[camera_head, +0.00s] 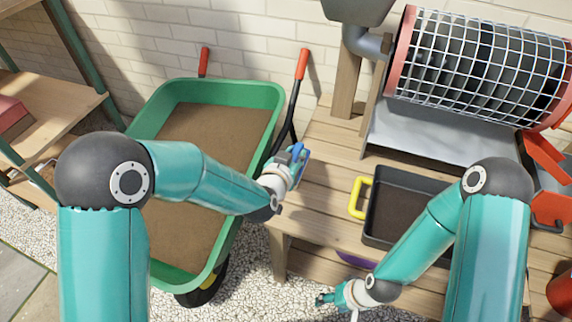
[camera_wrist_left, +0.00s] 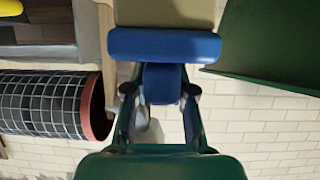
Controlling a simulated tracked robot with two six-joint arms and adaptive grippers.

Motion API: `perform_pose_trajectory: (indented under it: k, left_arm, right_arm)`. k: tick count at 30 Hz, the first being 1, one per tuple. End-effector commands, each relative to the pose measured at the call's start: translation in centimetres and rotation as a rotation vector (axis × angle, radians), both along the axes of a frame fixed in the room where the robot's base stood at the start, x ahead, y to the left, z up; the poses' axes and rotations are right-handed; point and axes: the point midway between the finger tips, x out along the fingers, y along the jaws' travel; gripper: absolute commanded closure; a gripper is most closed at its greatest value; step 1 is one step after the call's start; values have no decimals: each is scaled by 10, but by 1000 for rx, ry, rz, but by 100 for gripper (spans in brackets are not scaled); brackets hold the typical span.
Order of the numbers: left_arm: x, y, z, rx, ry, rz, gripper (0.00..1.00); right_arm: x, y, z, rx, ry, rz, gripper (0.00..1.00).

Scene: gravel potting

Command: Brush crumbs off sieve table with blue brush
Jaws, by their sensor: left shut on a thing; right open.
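My left gripper (camera_head: 292,165) is shut on the blue brush (camera_head: 302,157), at the left edge of the wooden sieve table (camera_head: 316,205). In the left wrist view, the blue brush (camera_wrist_left: 163,45) sits between the fingers of my left gripper (camera_wrist_left: 162,92), with a beige part beyond its blue bar. My right gripper (camera_head: 335,299) is open and empty, low in front of the table, over the gravel side. The rotary sieve (camera_head: 480,65) stands on the back of the table. I cannot make out crumbs on the boards.
A green wheelbarrow (camera_head: 272,97) of brown soil stands left of the table. A black tray (camera_head: 372,215) with a yellow handle (camera_head: 356,197) lies on the table. A grey metal sheet (camera_head: 400,152) slopes under the sieve. Red tools (camera_head: 545,158) are at the right.

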Motion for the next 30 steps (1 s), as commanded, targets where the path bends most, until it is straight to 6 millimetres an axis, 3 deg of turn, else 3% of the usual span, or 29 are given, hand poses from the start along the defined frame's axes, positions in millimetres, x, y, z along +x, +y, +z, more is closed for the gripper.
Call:
perform_pose_trajectory:
  k: [3, 8, 30]
  left_arm:
    - [0, -1, 15, -1, -2, 0, 100]
    - [0, -1, 22, -1, -2, -1, 100]
    - [0, -2, 22, 0, -1, -2, 100]
  right_arm:
    - [0, 0, 10, 0, 0, 0, 38]
    - [0, 0, 14, 0, 0, 0, 38]
    - [0, 0, 14, 0, 0, 0, 38]
